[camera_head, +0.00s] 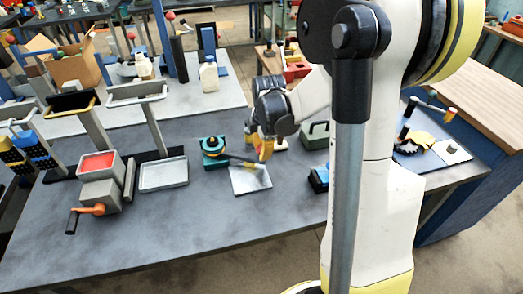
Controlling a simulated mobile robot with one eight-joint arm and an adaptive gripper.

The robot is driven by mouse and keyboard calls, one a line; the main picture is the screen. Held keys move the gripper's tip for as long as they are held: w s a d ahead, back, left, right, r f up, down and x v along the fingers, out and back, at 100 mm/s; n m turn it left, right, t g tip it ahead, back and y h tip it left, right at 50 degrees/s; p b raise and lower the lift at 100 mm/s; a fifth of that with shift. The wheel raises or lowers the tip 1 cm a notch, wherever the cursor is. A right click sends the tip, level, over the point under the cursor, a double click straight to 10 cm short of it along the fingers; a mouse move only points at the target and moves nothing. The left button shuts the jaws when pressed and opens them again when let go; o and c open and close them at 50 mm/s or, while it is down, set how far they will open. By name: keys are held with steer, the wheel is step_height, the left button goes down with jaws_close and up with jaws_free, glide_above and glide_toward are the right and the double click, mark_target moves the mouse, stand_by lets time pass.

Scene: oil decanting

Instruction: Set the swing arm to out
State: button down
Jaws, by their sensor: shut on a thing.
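The swing arm (239,157) is a thin dark bar. It reaches right from a round teal base (213,160) on the table, over a light grey square plate (248,184). My gripper (262,150) is at the bar's right end, above the plate, pointing down. It is shut on the end of the swing arm; the exact hold is small and partly hidden by the fingers. My arm's links fill the right middle of the view and hide part of the table.
A grey box with a red top and orange crank (100,192) and a grey tray (163,175) stand to the left. A green case (315,135) and a blue-black item (319,178) are to the right. The table's front (200,225) is clear.

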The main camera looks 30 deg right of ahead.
steer(key=shift+w+d, duration=0.1)
steer(key=c, duration=1)
jaws_free()
steer(key=shift+r, duration=0.1)
step_height(320, 180, up, 12)
steer(key=s, duration=0.2)
steer(key=shift+a, duration=0.25)
steer(key=shift+s+a, duration=0.1)
steer(key=shift+s, duration=0.05)
steer(key=s+a+r+m+t, duration=0.1)
steer(key=s+a+m+t, duration=0.4)
steer(key=s+a+m, duration=0.9)
steer(key=shift+a+r+m, duration=0.15)
steer(key=shift+a+m, duration=0.55)
steer(key=shift+a, duration=0.35)
